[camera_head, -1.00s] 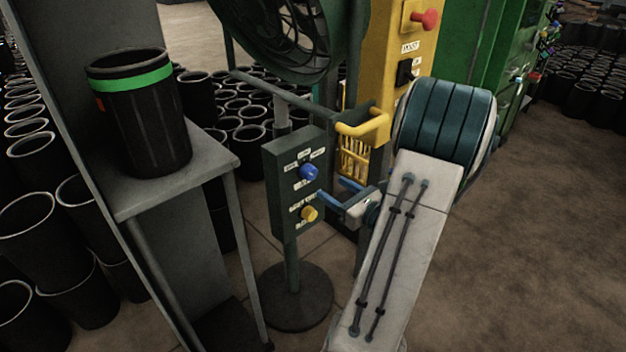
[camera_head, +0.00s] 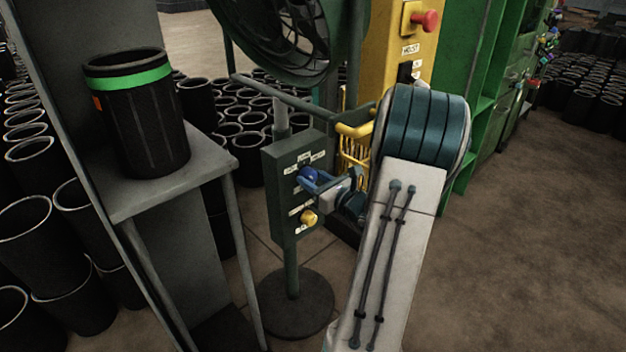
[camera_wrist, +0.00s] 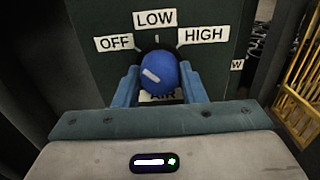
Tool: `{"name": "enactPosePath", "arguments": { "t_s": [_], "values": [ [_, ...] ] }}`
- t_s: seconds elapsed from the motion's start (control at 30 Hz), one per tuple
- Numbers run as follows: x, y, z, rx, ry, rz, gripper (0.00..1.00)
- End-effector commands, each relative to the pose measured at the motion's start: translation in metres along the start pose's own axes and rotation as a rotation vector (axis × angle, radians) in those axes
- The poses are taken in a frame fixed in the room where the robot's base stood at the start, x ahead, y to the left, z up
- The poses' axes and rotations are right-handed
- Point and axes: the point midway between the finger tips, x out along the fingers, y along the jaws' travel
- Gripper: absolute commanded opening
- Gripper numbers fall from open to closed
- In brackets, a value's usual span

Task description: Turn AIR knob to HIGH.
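The blue AIR knob (camera_wrist: 158,74) is on a dark green panel (camera_head: 283,208) on a stand. In the wrist view the labels OFF (camera_wrist: 114,42), LOW (camera_wrist: 154,19) and HIGH (camera_wrist: 204,35) arc above it. The knob's white mark points up and left, toward OFF. My gripper (camera_wrist: 158,86) has one blue finger on each side of the knob. The fingers are spread; I cannot tell whether they touch it. In the head view my gripper (camera_head: 313,180) is at the blue knob (camera_head: 308,173). The AIR label below the knob is partly hidden.
A yellow knob (camera_head: 308,217) sits lower on the same panel. A yellow hoist box (camera_head: 398,45) with a red button and a yellow basket stand behind my arm. A grey shelf (camera_head: 200,165) with a black sleeve (camera_head: 140,125) is left. Open floor lies right.

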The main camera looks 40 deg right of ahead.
Motion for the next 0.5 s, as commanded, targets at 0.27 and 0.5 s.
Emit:
{"name": "enactPosePath", "arguments": {
  "t_s": [0.27,0.5],
  "values": [
    [-0.0002,0.0002,0.0007,0.012,0.000,0.000,0.15],
    [-0.0003,0.0004,0.0037,0.103,0.001,0.000,0.15]
  ]
}}
